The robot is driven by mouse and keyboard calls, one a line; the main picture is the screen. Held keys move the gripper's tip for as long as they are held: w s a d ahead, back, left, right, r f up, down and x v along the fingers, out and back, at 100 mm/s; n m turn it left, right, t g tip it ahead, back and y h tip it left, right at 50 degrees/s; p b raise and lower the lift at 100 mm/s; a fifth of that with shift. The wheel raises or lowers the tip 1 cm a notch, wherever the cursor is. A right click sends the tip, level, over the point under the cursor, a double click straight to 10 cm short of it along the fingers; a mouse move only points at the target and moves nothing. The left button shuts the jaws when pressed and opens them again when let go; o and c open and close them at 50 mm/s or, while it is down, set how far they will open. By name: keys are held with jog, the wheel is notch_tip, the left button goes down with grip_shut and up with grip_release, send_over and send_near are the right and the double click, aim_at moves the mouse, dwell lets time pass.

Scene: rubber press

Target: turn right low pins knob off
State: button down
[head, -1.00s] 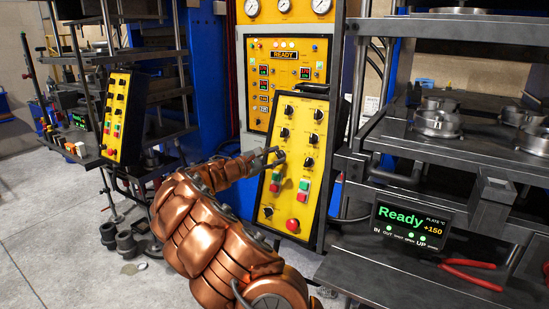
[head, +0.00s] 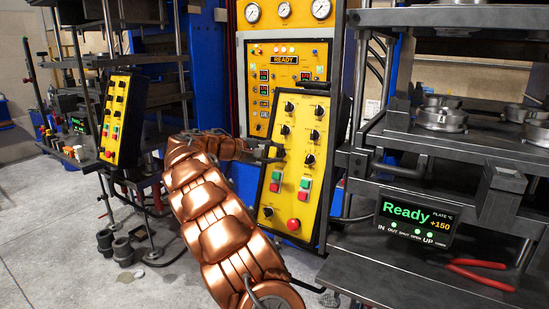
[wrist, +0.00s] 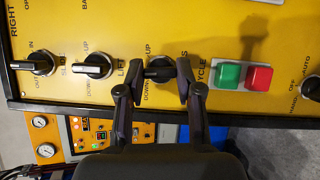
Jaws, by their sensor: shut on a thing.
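My gripper (wrist: 158,92) is at a slanted yellow control panel (head: 297,150). In the wrist view its two dark fingers are on either side of a black selector knob (wrist: 158,70) and closed on it. The knob sits between lettering ending in "S" and the partly hidden "LIFT" label, with "UP" and "DOWN" beside it. The fingers hide part of the knob. In the head view my gripper (head: 270,154) is at the lowest of the left column's upper knobs. The exact angle of the held knob is hard to tell.
A green button (wrist: 228,75) and a red button (wrist: 259,78) lie right of my fingers in the wrist view. Another black knob (wrist: 98,66) is to their left. A red stop button (head: 292,224) is low on the panel. Press shelves (head: 440,160) stand at right.

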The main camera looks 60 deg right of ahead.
jog(key=shift+m, duration=0.6)
jog(key=c, duration=0.8)
grip_release()
jog(key=shift+o, duration=0.2)
jog(key=shift+a, duration=0.1)
jog(key=v, duration=1.2)
jog(key=shift+r, duration=0.25)
